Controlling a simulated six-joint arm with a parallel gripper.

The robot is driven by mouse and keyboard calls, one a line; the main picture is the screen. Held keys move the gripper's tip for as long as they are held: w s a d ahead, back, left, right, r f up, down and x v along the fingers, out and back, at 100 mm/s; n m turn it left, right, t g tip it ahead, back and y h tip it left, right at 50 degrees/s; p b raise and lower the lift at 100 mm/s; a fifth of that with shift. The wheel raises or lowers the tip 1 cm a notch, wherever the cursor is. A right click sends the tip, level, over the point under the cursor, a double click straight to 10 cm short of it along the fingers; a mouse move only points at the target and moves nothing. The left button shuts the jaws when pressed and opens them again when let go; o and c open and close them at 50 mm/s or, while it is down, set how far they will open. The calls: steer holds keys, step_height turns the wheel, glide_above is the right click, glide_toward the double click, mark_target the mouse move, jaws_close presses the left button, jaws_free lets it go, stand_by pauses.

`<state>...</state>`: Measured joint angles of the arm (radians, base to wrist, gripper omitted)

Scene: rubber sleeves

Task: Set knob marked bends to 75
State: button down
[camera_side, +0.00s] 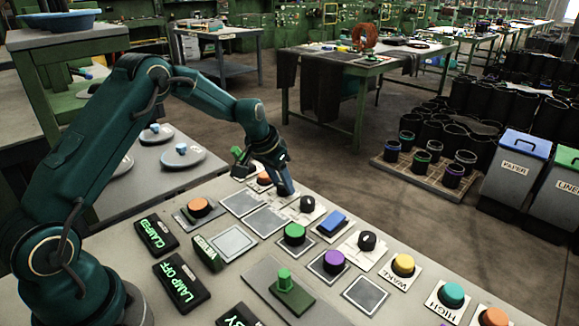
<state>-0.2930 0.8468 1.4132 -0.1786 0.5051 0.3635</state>
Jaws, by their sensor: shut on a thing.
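My gripper (284,188) is low over the far edge of the sloping control panel (330,305), shut on a small control that its own jaws hide. I cannot make out that control's shape or setting. A black knob (307,203) on a pale plate stands just right of the jaws. A second black knob (367,241) on a white plate is nearer the camera. The knob plates' lettering is too small to read, so I cannot tell which is marked bends.
An orange button (264,178) is close to my gripper's left. Lit displays (181,282) are at the left. A green lever (284,280) rises at the front.

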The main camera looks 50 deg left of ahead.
mark_target(276, 198)
stand_by(0.4)
steer(key=shift+c, duration=2.2)
jaws_free()
steer(key=shift+v, duration=2.6)
